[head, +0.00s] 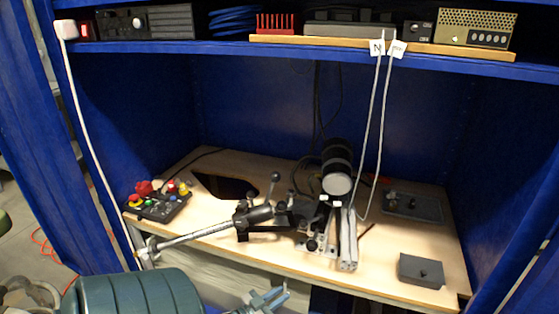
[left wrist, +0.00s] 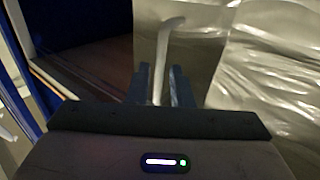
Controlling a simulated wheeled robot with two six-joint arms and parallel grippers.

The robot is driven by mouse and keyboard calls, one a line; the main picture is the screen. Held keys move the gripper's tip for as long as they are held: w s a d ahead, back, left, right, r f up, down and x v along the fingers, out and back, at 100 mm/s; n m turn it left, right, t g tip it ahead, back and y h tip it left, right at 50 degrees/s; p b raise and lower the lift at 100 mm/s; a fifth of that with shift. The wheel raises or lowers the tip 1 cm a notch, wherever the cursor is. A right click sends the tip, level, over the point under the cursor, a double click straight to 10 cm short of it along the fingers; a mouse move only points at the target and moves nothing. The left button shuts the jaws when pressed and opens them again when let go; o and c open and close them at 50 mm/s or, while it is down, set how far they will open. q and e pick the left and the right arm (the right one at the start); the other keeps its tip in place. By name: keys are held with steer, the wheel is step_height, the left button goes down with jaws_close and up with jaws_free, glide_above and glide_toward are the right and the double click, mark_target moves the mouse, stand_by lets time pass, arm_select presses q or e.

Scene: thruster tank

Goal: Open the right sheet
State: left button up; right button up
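A pale, crinkled silvery sheet (head: 225,264) hangs below the front edge of the wooden worktop. In the left wrist view the shiny, folded sheet (left wrist: 275,70) fills the right side. A flatter grey panel with a light bent strip (left wrist: 161,55) lies in the middle there. My left gripper (head: 274,297) is at the bottom of the head view, in front of the hanging sheet. In the left wrist view its fingers (left wrist: 159,85) are apart, with the strip seen between them. I cannot tell whether they touch it. My right gripper is not in view.
The worktop (head: 400,263) carries a button box (head: 160,205), a clamped metal arm (head: 205,233), a black cylinder (head: 337,168) and a small grey box (head: 421,271). Blue walls enclose it, with a loaded shelf (head: 225,48) above. White cables hang from the shelf.

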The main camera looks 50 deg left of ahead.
arm_select(q)
steer(key=shift+o, duration=0.8)
steer(key=s, duration=1)
steer(key=shift+s, duration=0.35)
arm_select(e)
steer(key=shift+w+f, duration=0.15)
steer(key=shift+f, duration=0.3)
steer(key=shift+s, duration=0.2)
